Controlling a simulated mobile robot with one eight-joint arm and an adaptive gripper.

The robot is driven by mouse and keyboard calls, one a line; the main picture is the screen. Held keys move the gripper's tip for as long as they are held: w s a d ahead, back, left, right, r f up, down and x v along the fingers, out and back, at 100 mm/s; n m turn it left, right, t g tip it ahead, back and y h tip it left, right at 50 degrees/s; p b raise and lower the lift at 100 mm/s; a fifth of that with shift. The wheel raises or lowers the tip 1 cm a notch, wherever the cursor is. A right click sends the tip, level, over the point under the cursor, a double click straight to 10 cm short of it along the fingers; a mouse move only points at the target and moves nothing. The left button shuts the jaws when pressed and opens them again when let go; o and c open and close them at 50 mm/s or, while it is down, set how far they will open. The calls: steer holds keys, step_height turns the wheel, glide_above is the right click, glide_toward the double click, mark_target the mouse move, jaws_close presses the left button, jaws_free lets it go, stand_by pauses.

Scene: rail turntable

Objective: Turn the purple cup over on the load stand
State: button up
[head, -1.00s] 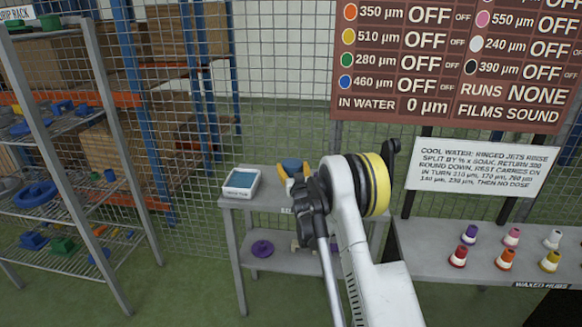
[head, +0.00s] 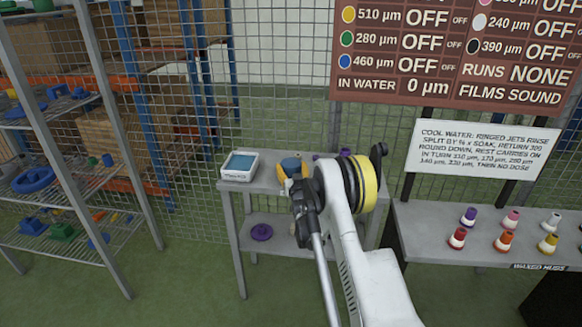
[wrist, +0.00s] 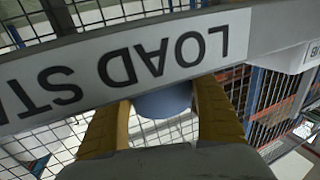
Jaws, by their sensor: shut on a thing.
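My gripper (head: 291,172) has yellow fingers and is shut on a blue rounded thing (head: 291,164) at the load stand (head: 262,186). In the wrist view the blue thing (wrist: 163,101) sits between the two fingers, partly hidden by the stand's lettered edge (wrist: 110,70), which reads upside down. No purple cup can be made out for certain. A flat purple piece (head: 262,232) lies on the stand's lower shelf. Small purple bits (head: 345,152) show behind my arm, too hidden to name.
A white device with a blue screen (head: 239,166) stands at the stand's left end. At right, a grey table (head: 430,225) holds several coloured hubs. A wire rack (head: 55,180) stands at left and mesh fencing behind. Green floor is clear between rack and stand.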

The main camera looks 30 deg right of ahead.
steer(key=shift+f, duration=0.5)
stand_by(0.3)
steer(key=o, duration=1.5)
steer(key=shift+s, duration=0.1)
steer(key=v, duration=0.7)
steer(key=shift+s, duration=0.15)
steer(key=shift+a, duration=0.1)
